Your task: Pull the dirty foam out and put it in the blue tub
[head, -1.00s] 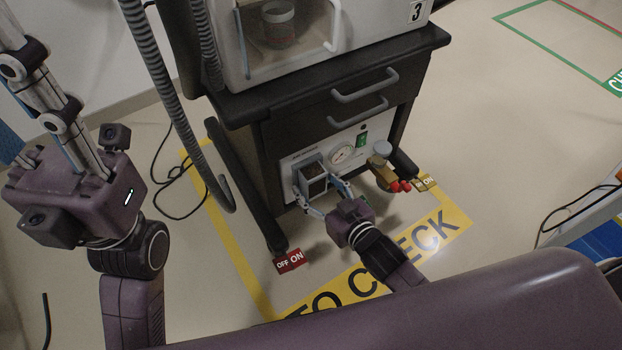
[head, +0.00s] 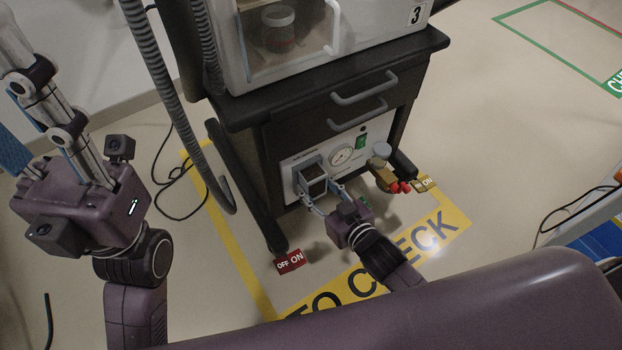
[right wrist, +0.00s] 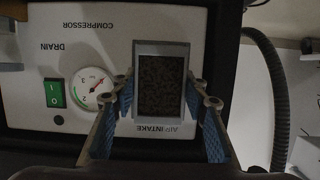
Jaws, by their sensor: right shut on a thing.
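The dark, speckled foam (right wrist: 161,85) sits inside a grey rectangular frame (right wrist: 161,47) labelled AIR INTAKE on the compressor panel. In the head view the frame (head: 313,180) shows low on the cart front. My right gripper (head: 323,195) has one finger on each side of this frame and is shut on it; the fingers show in the right wrist view (right wrist: 163,90) with blue pads. My left gripper (head: 45,110) is raised at the left, away from the cart; whether it is open is unclear. I cannot make out the blue tub for certain; a blue area (head: 605,240) shows at the right edge.
The panel carries a gauge (head: 342,155) and a green switch (head: 361,141). A brass fitting with red parts (head: 386,178) juts out to its right. A grey hose (head: 165,90) hangs left of the cart. Red OFF/ON tag (head: 290,262) is at the cart's foot. Floor at right is mostly clear.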

